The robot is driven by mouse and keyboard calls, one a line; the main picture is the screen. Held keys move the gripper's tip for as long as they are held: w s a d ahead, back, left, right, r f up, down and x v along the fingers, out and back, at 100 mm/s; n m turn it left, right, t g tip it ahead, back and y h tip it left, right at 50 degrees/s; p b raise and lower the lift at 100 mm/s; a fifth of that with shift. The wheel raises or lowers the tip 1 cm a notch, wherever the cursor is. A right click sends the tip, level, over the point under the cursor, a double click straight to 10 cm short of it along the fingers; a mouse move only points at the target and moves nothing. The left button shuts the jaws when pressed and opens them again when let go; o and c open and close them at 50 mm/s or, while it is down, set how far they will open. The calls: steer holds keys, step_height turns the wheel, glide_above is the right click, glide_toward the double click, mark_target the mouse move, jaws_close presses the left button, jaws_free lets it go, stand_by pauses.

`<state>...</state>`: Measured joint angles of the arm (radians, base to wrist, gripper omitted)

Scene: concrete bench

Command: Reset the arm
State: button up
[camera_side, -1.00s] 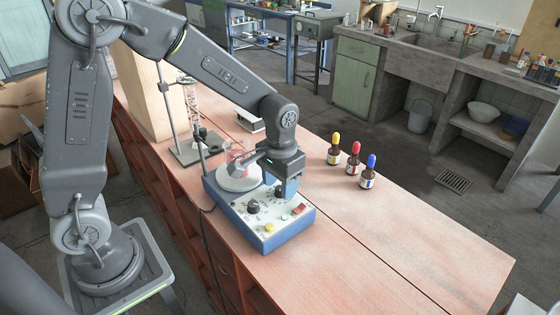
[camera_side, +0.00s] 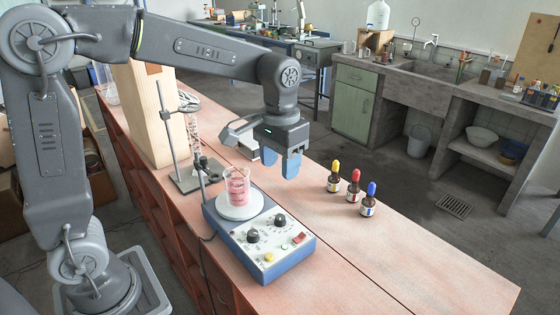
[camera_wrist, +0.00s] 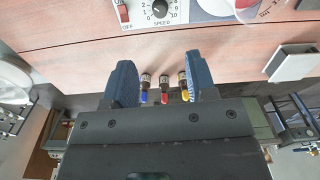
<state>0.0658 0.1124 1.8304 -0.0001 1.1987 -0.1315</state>
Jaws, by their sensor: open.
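My gripper (camera_side: 281,164) is open and empty, raised above the bench behind the blue hotplate stirrer (camera_side: 262,240) in the side view. Its two blue fingers also show spread apart in the wrist view (camera_wrist: 158,84). A glass beaker with pink liquid (camera_side: 237,187) stands upright on the stirrer's round white plate (camera_side: 240,211). The stirrer's front panel has dark knobs, a yellow button and a red switch. In the wrist view, part of this panel (camera_wrist: 150,12) shows at the top edge.
Three dropper bottles, yellow-capped (camera_side: 334,177), red-capped (camera_side: 353,187) and blue-capped (camera_side: 369,199), stand right of my gripper. A metal stand (camera_side: 166,130) with clamp and glassware rises left of the stirrer, beside a tall wooden block (camera_side: 142,110). The bench's right front is clear.

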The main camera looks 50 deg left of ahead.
steer(key=s+a+r+t, duration=0.2)
steer(key=s+t, duration=0.3)
steer(key=s, duration=1.1)
steer(key=shift+s+a+m+t, duration=0.2)
steer(key=shift+s+m+t, duration=0.1)
steer(key=shift+m, duration=0.1)
